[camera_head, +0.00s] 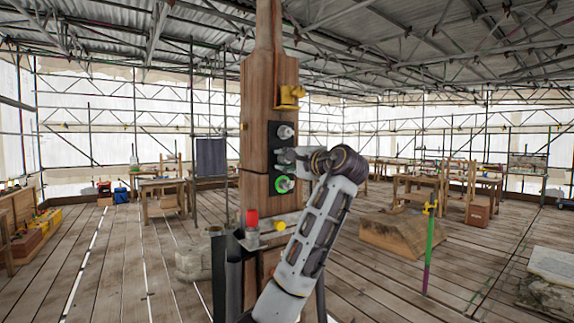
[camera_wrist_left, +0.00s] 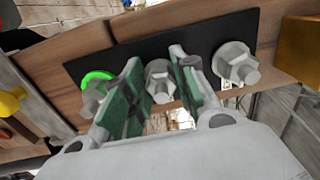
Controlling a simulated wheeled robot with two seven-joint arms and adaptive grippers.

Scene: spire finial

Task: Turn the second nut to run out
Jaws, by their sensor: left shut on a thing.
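A black plate (camera_head: 271,147) on a wooden post bears three grey nuts in a vertical row. The top nut (camera_head: 286,132) is free. The bottom nut (camera_head: 284,185) has a bright green ring around it. The middle nut is largely covered by my left gripper (camera_head: 290,157) in the head view. In the left wrist view, the middle nut (camera_wrist_left: 159,82) sits between the green-padded fingers of my left gripper (camera_wrist_left: 158,72), which is shut on it. The green-ringed nut (camera_wrist_left: 95,94) is left of the fingers and the top nut (camera_wrist_left: 236,64) is right. My right gripper is not in view.
A yellow bracket (camera_head: 290,97) projects from the post above the plate. A ledge below carries a red-topped item (camera_head: 252,219) and a yellow knob (camera_head: 280,226). A green and yellow pole (camera_head: 429,248) stands at right.

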